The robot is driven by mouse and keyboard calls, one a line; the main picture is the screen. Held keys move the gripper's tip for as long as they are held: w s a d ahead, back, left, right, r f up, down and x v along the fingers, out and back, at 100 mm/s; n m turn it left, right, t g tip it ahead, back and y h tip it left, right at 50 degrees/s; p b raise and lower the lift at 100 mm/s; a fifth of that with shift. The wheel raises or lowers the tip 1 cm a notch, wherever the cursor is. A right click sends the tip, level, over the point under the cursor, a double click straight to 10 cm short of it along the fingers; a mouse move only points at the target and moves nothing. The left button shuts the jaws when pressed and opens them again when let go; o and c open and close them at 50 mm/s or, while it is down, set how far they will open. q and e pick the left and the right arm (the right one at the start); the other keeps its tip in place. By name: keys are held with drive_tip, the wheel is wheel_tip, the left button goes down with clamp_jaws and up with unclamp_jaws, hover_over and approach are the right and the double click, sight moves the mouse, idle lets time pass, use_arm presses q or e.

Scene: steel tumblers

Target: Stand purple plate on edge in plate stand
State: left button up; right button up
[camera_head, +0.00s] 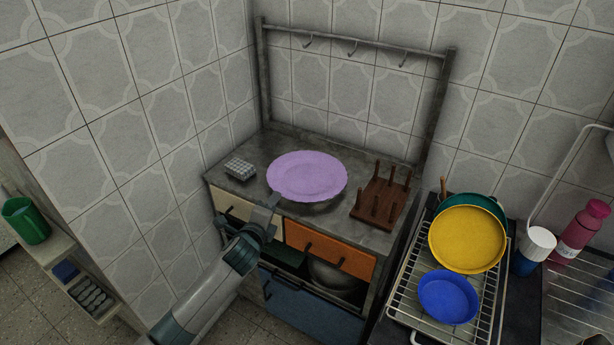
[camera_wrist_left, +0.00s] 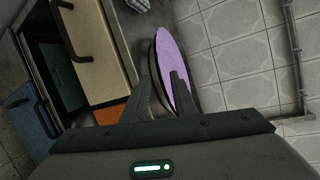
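The purple plate (camera_head: 307,176) lies roughly flat on top of a dark round thing (camera_head: 322,207) on the cabinet top. The wooden plate stand (camera_head: 377,210) with upright pegs stands to its right, empty. My left gripper (camera_head: 274,200) is at the plate's front left rim. In the left wrist view my left gripper (camera_wrist_left: 164,80) has its fingers apart, one on each side of the rim of the purple plate (camera_wrist_left: 174,62). I cannot tell whether either finger touches it. My right gripper is not in view.
A grey egg-carton-like block (camera_head: 240,168) lies on the cabinet's left end. A rail with hooks (camera_head: 352,48) stands behind.

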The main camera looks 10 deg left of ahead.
use_arm(q)
drive_tip(key=x, duration=0.3)
drive_tip(key=shift+w+d+p, duration=0.15)
drive_tip(key=shift+w+p, duration=0.25)
drive_tip(key=shift+c, duration=0.3)
clamp_jaws()
